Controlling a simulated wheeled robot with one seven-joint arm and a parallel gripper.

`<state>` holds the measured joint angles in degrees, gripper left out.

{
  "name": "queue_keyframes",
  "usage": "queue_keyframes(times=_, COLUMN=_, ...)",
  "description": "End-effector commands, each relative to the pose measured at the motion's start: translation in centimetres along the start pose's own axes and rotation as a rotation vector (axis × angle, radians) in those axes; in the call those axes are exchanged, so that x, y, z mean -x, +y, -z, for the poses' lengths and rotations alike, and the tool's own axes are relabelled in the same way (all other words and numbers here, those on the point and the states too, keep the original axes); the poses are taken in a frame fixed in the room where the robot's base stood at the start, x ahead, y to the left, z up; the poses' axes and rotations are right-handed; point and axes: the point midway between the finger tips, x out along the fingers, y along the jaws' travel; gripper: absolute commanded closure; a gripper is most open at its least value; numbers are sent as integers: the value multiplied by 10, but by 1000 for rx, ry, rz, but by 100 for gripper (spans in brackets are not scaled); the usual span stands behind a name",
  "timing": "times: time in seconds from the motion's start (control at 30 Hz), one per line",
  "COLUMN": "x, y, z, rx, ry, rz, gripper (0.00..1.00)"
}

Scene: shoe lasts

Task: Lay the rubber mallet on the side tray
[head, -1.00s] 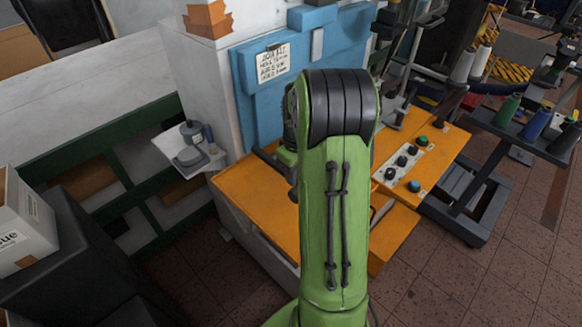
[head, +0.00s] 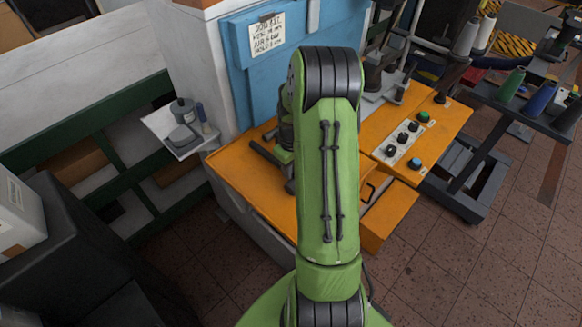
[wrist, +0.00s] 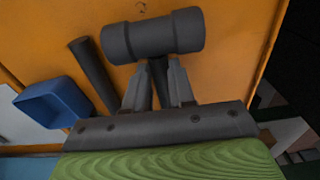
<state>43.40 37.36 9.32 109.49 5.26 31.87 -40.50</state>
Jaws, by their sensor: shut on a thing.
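The rubber mallet has a dark grey cylindrical head (wrist: 152,36), which lies crosswise beyond my fingertips in the wrist view, above the orange worktop. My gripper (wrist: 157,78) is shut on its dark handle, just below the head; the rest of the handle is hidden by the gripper. In the head view my arm hides most of the gripper, and I cannot make out the mallet.
A dark rod (wrist: 92,74) and a blue open bin (wrist: 50,104) are left of the mallet in the wrist view. The orange bench (head: 232,172) carries a button panel (head: 402,142). A blue machine panel (head: 240,75) stands behind. Dark boxes fill the lower left.

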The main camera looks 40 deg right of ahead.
Motion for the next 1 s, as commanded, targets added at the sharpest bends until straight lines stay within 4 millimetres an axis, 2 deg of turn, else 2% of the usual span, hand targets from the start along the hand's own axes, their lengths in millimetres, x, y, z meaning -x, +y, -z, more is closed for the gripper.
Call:
queue_keyframes(times=0.07, x=-4, y=0, z=0, rx=0, ry=1, rz=-1, gripper=100)
queue_keyframes(times=0.1, x=-3, y=0, z=0, rx=0, ry=0, rz=0, gripper=70)
queue_keyframes(times=0.23, x=-2, y=0, z=0, rx=0, ry=0, rz=0, gripper=50)
queue_keyframes(times=0.57, x=4, y=0, z=0, rx=0, ry=0, rz=0, gripper=50)
queue_keyframes(times=0.67, x=22, y=1, z=1, rx=0, ry=3, rz=-4, gripper=50)
queue_keyframes(times=0.9, x=88, y=1, z=1, rx=1, ry=4, rz=-4, gripper=50)
queue_keyframes(times=1.0, x=108, y=0, z=1, rx=0, ry=2, rz=-2, gripper=50)
